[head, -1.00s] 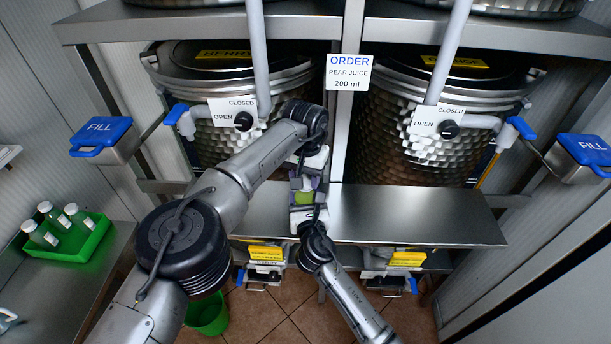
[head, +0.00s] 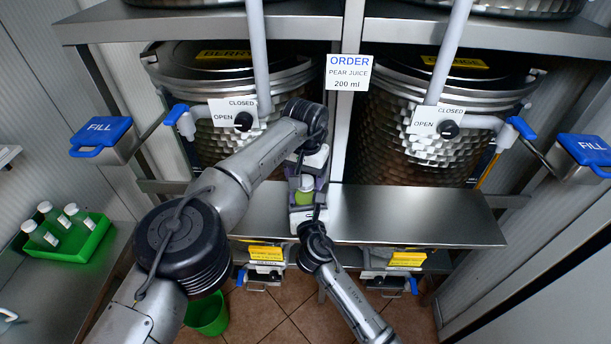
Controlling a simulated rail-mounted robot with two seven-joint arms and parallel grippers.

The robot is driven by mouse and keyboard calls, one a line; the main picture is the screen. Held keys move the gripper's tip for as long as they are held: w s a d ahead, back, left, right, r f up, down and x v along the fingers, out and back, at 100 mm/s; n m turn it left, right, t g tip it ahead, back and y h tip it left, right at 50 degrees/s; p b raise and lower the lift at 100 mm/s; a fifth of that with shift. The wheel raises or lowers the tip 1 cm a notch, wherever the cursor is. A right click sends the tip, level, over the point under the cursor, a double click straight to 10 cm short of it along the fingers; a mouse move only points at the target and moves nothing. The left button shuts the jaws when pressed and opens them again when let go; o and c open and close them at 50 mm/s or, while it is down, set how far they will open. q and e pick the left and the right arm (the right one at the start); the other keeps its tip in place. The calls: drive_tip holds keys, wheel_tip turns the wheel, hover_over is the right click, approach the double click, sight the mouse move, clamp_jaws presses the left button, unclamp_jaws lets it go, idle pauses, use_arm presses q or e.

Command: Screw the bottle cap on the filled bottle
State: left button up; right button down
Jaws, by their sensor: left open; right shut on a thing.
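The filled bottle (head: 304,198) stands upright in the middle of the head view, with yellow-green liquid inside. A pale grey-white cap (head: 306,184) shows at its top. I cannot tell whether it is fully tight. My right gripper (head: 304,207) comes from below and is shut on the bottle's body, hiding part of it. My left gripper (head: 307,181) reaches in from above. Its fingers are spread on both sides of the cap, with a small gap visible.
A steel shelf (head: 420,215) lies behind and beside the bottle, clear on its right. A green tray (head: 85,245) with several capped bottles sits at left. Two large juice tanks stand behind. A green bin (head: 208,315) is on the floor. An order sign (head: 347,73) reads pear juice, 200 ml.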

use_arm(q)
drive_tip(key=shift+r, duration=2.05)
drive_tip(key=shift+c, duration=0.3)
